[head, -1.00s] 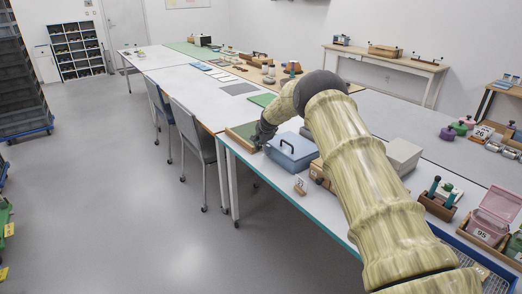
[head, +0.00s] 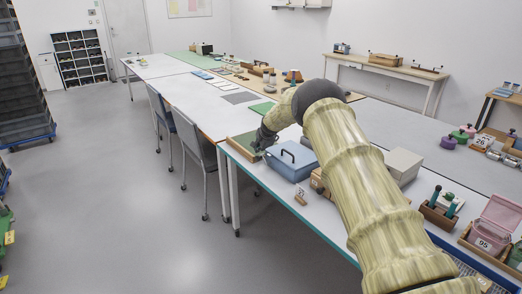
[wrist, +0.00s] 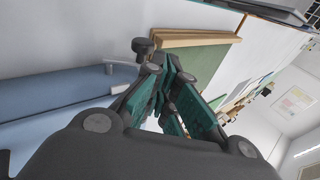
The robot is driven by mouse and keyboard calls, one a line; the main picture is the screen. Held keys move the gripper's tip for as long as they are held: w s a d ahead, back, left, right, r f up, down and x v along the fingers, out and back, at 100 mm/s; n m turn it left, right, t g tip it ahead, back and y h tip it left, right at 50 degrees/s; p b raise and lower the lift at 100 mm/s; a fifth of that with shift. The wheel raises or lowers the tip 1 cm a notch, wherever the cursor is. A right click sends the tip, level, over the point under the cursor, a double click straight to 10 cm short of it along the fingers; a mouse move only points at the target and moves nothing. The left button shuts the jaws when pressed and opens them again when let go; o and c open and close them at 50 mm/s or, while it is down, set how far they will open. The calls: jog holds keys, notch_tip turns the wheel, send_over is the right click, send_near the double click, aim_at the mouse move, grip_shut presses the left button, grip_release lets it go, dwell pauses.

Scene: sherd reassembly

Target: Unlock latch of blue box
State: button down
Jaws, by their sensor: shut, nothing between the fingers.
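My gripper (head: 262,141) is low at the box's far left end, partly hidden by my arm. In the wrist view the blue box (wrist: 50,95) fills the left side. A pale grey bar (wrist: 122,64) sticks out from its edge, perhaps part of the latch. A dark round knob (wrist: 142,46) shows beside it, just left of the fingertips. My gripper (wrist: 172,80) is shut and empty; I cannot tell if it touches the knob.
A green board with a wooden edge (wrist: 185,40) lies just past the fingers.

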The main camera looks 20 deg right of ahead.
jog(key=shift+r, duration=0.1)
notch_tip(320, 180, up, 13)
jog(key=s+a, duration=0.1)
jog(key=s, duration=0.1)
jog(key=shift+a+r, duration=0.15)
jog(key=shift+a, duration=0.25)
dwell(0.3)
dwell(0.4)
